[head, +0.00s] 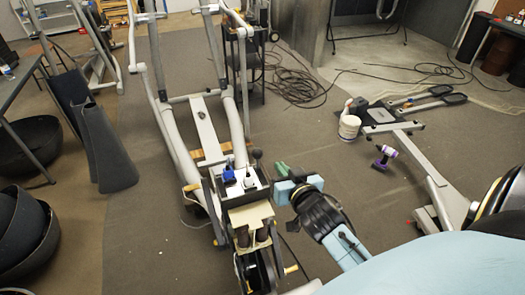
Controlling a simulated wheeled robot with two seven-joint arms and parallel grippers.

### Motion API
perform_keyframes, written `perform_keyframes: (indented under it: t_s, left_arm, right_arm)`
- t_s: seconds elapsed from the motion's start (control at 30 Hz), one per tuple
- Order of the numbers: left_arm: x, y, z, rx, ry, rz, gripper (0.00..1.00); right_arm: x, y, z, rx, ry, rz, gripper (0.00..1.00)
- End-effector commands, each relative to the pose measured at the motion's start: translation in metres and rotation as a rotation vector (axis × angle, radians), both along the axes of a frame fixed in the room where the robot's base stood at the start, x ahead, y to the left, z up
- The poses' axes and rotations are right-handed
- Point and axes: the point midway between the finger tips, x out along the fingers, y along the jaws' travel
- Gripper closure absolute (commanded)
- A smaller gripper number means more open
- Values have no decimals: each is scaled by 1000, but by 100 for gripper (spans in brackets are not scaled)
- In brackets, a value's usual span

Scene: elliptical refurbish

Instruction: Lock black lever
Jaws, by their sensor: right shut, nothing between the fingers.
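The grey elliptical machine (205,120) stands in the middle of the head view, with its opened drive end toward me. A short black lever with a round knob (257,154) sticks up at the right side of that end; I take it to be the black lever. Its lower part is hard to make out. My right gripper (280,168), with green fingertips, is just right of and slightly below the knob. It is shut and empty, and a small gap seems to separate it from the knob. My left gripper is out of view.
A blue item (228,176) and a small white item sit on the machine's end tray. Black curved covers (25,235) lie at the left.

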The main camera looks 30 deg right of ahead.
Motion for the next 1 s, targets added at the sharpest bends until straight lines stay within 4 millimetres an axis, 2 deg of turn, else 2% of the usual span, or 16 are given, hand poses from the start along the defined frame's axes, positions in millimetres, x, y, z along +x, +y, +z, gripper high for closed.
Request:
perform_keyframes:
  t_s: [0.2,0.53,0.67,0.77,1.0]
  left_arm:
    - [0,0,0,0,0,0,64]
    - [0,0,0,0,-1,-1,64]
    - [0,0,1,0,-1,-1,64]
    - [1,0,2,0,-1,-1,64]
    - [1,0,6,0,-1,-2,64]
  right_arm:
    - [14,-5,14,14,-124,23,100]
    - [15,-4,14,16,-131,27,100]
    - [22,-5,14,16,-131,27,100]
    - [34,-8,13,15,-131,27,100]
    - [81,-17,7,14,-132,27,100]
